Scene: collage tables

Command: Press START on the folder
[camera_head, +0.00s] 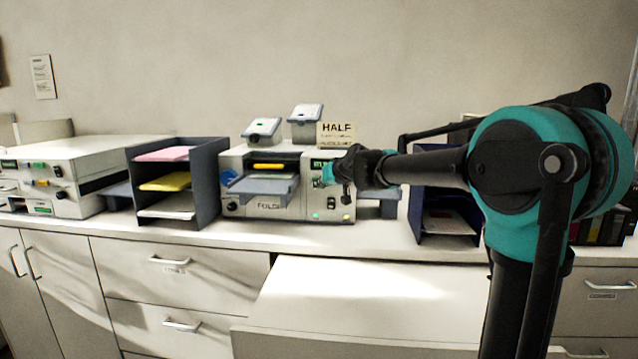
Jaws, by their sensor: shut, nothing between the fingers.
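The folder (285,207) is a pale machine on the counter, with a grey-blue feed tray at its front and "FOLD" lettering below, partly cut off by shadow. I cannot read a START label. My gripper (327,175) is shut and empty. It is in front of the right part of the panel and hides some of it. I cannot tell whether it touches the panel.
A dark sorter (212,170) with pink, yellow and white paper stands left of the folder. Another machine (75,160) is at the far left. A second dark rack (447,222) stands to the right, partly behind my arm. A "HALF" sign (337,133) stands above the folder.

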